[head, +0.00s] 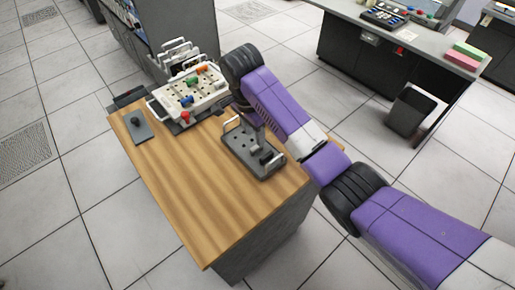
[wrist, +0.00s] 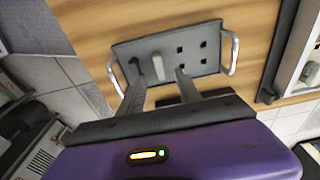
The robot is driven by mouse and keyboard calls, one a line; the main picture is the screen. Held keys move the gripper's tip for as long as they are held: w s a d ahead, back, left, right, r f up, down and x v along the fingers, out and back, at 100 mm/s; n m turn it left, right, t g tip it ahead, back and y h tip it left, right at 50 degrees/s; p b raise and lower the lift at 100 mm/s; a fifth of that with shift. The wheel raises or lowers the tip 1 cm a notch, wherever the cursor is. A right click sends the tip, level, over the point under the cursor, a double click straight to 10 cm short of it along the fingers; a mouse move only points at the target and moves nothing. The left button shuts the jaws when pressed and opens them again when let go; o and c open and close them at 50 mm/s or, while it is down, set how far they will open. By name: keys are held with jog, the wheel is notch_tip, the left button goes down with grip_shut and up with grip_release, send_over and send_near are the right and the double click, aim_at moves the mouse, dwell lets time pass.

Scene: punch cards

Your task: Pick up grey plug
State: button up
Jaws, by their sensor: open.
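A grey plate with two metal handles (head: 240,140) lies on the wooden table; it also shows in the wrist view (wrist: 205,65) with several square holes. A light grey plug (wrist: 157,69) stands in the plate, left of its middle in the wrist view. A darker peg-like piece (wrist: 135,66) is just left of it. My gripper (wrist: 161,76) is open above the plate. Its fingers reach towards the light grey plug, one on each side in the picture; whether they touch it cannot be told. In the head view, my arm partly hides the gripper.
A white board with coloured plugs (head: 205,97) stands at the table's back. A small dark grey piece with a knob (head: 137,126) lies at the left. The table's front (head: 210,205) is clear. A console desk (head: 440,45) is beyond.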

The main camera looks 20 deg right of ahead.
aim_at(257, 150)
jog(key=f, duration=0.4)
jog(key=f+p, duration=0.1)
jog(key=shift+d+f, duration=0.4)
jog(key=shift+c, duration=0.4)
grip_shut()
